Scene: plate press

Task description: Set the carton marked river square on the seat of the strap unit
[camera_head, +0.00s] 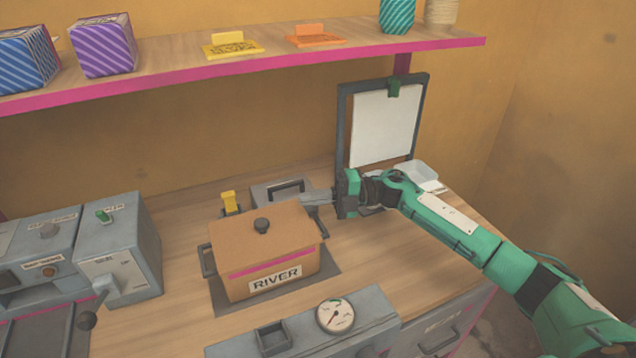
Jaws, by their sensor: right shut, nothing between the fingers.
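The brown carton (262,252) has a RIVER label (275,279) and a pink stripe on its front. My left gripper is not in view.
Behind the carton are a grey block with a dark handle (286,188) and a yellow lever (229,202). A grey gauge unit (371,320) stands in front. A grey machine (122,250) stands left. A clipboard (381,125) stands behind my right arm. A shelf (300,66) hangs above.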

